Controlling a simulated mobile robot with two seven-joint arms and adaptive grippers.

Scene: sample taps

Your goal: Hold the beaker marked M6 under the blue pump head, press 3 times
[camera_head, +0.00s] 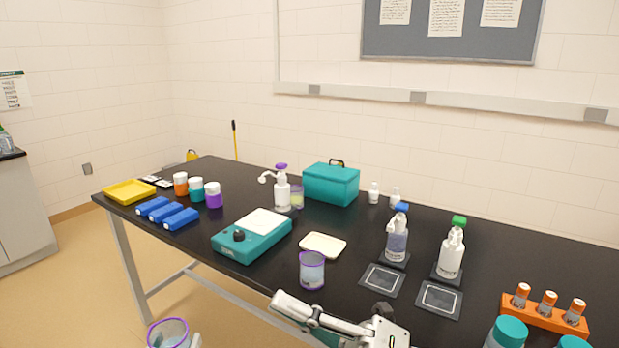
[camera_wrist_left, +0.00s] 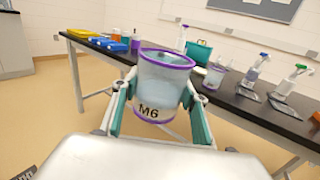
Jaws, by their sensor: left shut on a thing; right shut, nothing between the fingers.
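The M6 beaker (camera_wrist_left: 158,82), clear with a purple rim and black marking, is held upright between the fingers of my left gripper (camera_wrist_left: 160,104). In the head view the beaker (camera_head: 168,336) is low at the left, off the table's front side and cut by the frame edge. The bottle with the blue pump head (camera_head: 401,208) stands at the right half of the table, well apart from the beaker. A dark square pad (camera_head: 383,280) lies in front of it. My right gripper (camera_head: 282,299) is shut and empty near the table's front edge, pointing left.
A green pump bottle (camera_head: 451,252) stands right of the blue one, a purple pump bottle (camera_head: 282,195) farther left. Another purple-rimmed beaker (camera_head: 312,271) stands near the front edge. A teal scale (camera_head: 240,246), cream tray (camera_head: 323,245) and orange rack (camera_head: 543,318) occupy the black table.

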